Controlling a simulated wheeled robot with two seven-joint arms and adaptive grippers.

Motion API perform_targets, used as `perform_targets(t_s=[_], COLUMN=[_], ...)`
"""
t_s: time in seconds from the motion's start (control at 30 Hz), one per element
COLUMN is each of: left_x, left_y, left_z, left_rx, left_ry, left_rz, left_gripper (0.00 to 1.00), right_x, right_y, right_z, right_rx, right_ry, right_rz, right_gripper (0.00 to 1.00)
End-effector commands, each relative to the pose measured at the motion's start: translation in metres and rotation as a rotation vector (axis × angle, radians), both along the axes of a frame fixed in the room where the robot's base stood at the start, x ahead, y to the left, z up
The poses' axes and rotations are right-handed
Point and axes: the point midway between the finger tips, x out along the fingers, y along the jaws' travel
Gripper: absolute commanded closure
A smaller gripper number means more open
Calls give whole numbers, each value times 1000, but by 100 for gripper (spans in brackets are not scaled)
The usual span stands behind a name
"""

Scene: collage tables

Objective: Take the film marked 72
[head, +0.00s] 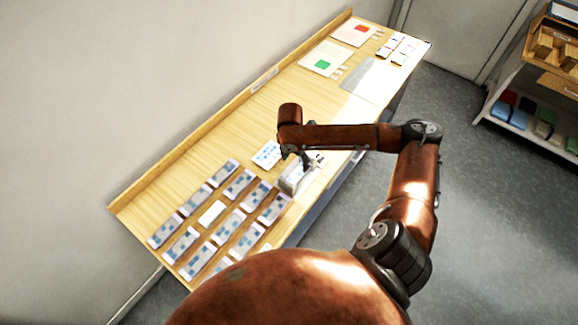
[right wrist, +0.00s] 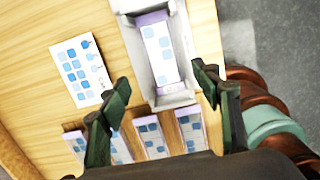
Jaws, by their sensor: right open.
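Several flat film-like strips with blue squares lie in rows on the near part of the wooden table; one is this strip (head: 222,173). In the right wrist view strips show at the bottom, such as this one (right wrist: 151,137). No marking 72 is legible on any. A pale open-topped holder (head: 290,185) stands at the front edge; in the right wrist view the holder (right wrist: 140,55) has a strip (right wrist: 163,58) with blue squares inside. My right gripper (right wrist: 161,77) is open and empty, its fingers on either side of the holder's near end. My left gripper is out of view.
A white card with blue patches (right wrist: 80,70) lies left of the holder, also in the head view (head: 266,154). A plain white piece (head: 211,213) lies among the strips. Sheets with green (head: 318,60) and red patches (head: 357,31) lie at the far end. A shelf (head: 520,105) stands right.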

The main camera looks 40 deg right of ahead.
Motion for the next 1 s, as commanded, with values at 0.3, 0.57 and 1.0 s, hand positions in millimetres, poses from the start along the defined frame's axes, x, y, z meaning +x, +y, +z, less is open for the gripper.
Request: perform_targets(t_s=[0.3,0.57,1.0], left_x=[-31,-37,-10], left_y=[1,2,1], left_z=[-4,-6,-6], left_rx=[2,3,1], left_ry=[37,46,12], left_rz=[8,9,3], left_gripper=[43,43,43], right_x=[8,5,5], right_y=[5,-4,-7], right_z=[-29,-62,-76], right_rx=[1,0,-1], right_ry=[2,4,1], right_rz=[19,20,18], right_gripper=[42,42,48])
